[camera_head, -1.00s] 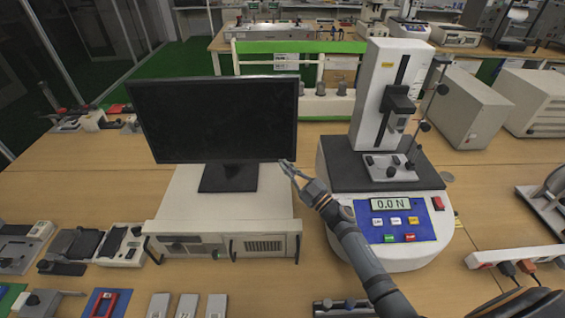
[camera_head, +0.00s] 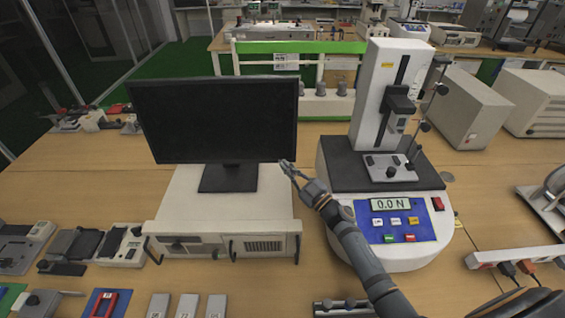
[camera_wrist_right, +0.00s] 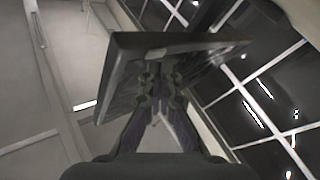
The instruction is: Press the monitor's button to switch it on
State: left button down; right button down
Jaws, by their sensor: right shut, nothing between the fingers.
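The monitor (camera_head: 215,120) is black with a dark, blank screen. It stands on a white case on the table. In the right wrist view the fingertips (camera_wrist_right: 162,85) overlap the lower edge of the monitor (camera_wrist_right: 125,70), seen from below. I cannot tell whether they touch it. My left gripper is not in view.
The white case (camera_head: 180,210) under the monitor has front handles. A force tester (camera_head: 345,190) reading 0.0 N stands close to the right of my right arm. Small fixtures (camera_head: 120,245) lie at the left. A power strip (camera_head: 500,255) lies at the right.

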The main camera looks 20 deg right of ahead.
jog(key=shift+w+d, duration=0.15)
jog(key=shift+w, duration=0.2)
jog(key=shift+s+p, duration=0.35)
jog(key=shift+s, duration=0.05)
jog(key=s+a+p, duration=0.2)
jog(key=s+p, duration=0.1)
jog(key=s, duration=0.2)
jog(key=shift+s+r, duration=0.2)
jog(key=shift+s, duration=0.2)
dwell(0.4)
